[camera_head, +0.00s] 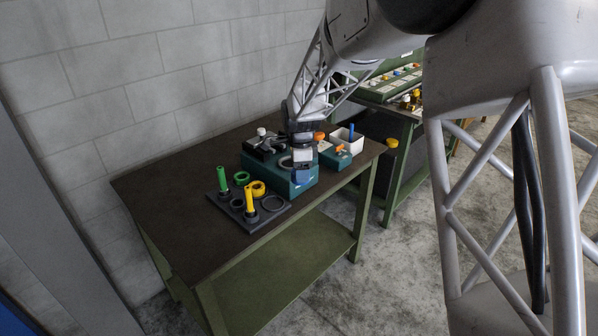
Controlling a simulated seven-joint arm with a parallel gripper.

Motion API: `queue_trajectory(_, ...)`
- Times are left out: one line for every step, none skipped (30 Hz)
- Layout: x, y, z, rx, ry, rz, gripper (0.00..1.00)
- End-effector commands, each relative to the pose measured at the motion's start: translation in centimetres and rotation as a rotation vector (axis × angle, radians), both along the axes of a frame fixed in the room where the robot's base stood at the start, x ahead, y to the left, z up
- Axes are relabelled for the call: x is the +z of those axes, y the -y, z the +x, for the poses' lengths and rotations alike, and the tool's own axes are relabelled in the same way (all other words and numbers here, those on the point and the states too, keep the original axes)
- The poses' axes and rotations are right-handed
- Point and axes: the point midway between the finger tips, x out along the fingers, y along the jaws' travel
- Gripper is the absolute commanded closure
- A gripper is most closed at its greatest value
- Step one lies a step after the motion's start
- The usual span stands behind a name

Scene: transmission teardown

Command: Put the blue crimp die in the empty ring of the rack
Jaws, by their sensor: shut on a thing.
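The rack is a dark flat plate (233,215) on the brown table. A green upright piece (220,179) and a yellow upright piece (249,202) stand on it. A green ring (242,178), a yellow ring (258,188) and a dark ring (273,203) also show there; the dark ring at the right looks empty. My gripper (302,168) points down over the teal box, right of the rack. It is shut on a small blue piece, which appears to be the blue crimp die (301,177). The fingers are small and partly hidden.
The teal box (281,184) stands beside the rack, with a dark device (264,143) behind. A smaller teal box (335,158) with orange knobs and a white bin (354,145) holding a blue piece (351,131) stand right. The table's left part is clear.

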Motion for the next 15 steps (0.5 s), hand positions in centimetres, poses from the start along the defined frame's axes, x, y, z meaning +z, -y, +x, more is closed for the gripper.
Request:
queue_trajectory(0.0, -0.1, -0.1, 0.002, 0.001, 0.0, 0.8)
queue_trajectory(0.0, -0.1, -0.2, 0.004, 0.001, 0.0, 0.8)
queue_trajectory(-0.1, -0.2, -0.4, 0.008, 0.0, 0.0, 0.8)
queue_trajectory(-0.2, -0.3, -0.6, 0.012, 0.0, 0.0, 0.8)
queue_trajectory(-0.4, -0.4, -0.8, 0.017, 0.0, 0.0, 0.8)
queue_trajectory(-0.6, -0.6, -1.2, 0.027, -0.001, 0.0, 0.8)
queue_trajectory(-0.8, -0.7, -1.6, 0.036, -0.001, 0.0, 0.8)
queue_trajectory(-1.0, -0.9, -2.1, 0.045, -0.001, 0.0, 0.8)
queue_trajectory(-1.4, -1.1, -2.7, 0.058, 0.0, 0.0, 0.8)
queue_trajectory(-1.6, -1.3, -3.2, 0.07, 0.0, 0.0, 0.8)
queue_trajectory(-2.0, -1.6, -3.8, 0.083, -0.001, 0.0, 0.8)
queue_trajectory(-2.4, -1.9, -4.7, 0.102, -0.001, 0.0, 0.8)
queue_trajectory(-2.7, -2.1, -5.3, 0.116, 0.0, 0.0, 0.8)
queue_trajectory(-3.0, -2.4, -6.0, 0.13, 0.0, 0.0, 0.8)
queue_trajectory(-3.5, -2.6, -7.0, 0.15, -0.001, 0.0, 0.8)
